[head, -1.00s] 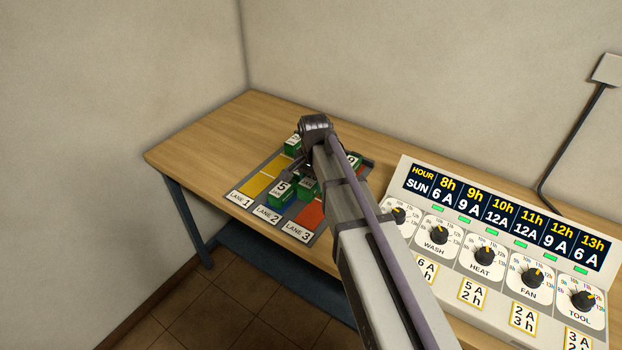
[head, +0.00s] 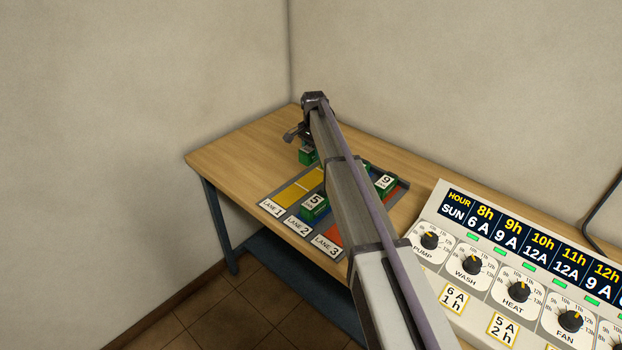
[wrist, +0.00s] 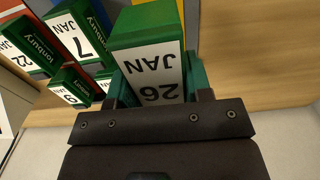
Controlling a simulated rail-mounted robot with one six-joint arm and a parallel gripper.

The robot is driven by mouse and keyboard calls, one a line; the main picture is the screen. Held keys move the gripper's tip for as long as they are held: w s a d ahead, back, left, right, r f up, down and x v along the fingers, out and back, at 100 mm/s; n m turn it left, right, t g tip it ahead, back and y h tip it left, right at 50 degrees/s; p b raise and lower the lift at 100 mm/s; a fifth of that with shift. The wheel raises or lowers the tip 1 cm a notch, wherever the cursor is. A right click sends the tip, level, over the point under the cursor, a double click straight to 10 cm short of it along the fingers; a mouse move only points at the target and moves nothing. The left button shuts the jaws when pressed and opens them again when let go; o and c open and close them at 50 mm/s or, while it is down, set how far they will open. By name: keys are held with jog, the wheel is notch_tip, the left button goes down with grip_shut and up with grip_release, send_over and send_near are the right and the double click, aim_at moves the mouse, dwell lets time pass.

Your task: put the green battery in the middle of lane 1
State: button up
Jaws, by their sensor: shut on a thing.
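My gripper (head: 300,137) is over the far end of the lane board. It is shut on a green battery (head: 307,155) with a white label; in the wrist view this battery (wrist: 148,28) reads "26 JAN", upside down, between the fingers. Lane 1 is the yellow strip (head: 292,192) on the near left side of the held battery. Its visible part is bare, with a pale line across it. I cannot tell how high the battery is above the board.
A green battery marked 5 (head: 314,206) stands in blue lane 2, and one marked 9 (head: 385,182) stands farther right. The wrist view shows several more, including one marked 7 (wrist: 80,32). A dial panel (head: 520,270) stands right. Table left of the lanes is clear.

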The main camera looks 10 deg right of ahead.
aim_at(313, 178)
notch_tip(313, 178, down, 10)
jog(key=b, duration=0.8)
jog(key=shift+r, duration=0.5)
jog(key=shift+f, duration=0.15)
jog(key=o, duration=1.3)
